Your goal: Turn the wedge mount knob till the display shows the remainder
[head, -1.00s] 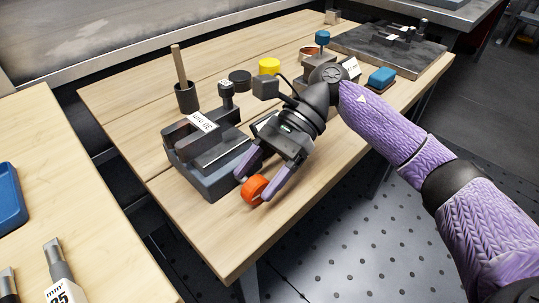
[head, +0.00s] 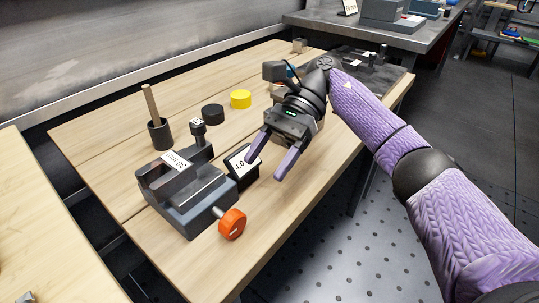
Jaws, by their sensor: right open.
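The wedge mount (head: 190,195) is a dark grey block on the wooden table, with a white label on its top. Its orange knob (head: 232,224) sticks out at the front right on a short shaft. A small display (head: 242,163) with a white face stands just behind the mount; it seems to read 4.0. My right gripper (head: 264,164) is open and empty, above the table to the right of the display. Its fingers are apart from the knob, which lies below and left of them. My left gripper is not in view.
A black cup with a wooden stick (head: 160,134), a black disc (head: 213,114) and a yellow disc (head: 241,99) stand behind the mount. A dark plate (head: 366,68) lies at the far end. The table's front right is clear.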

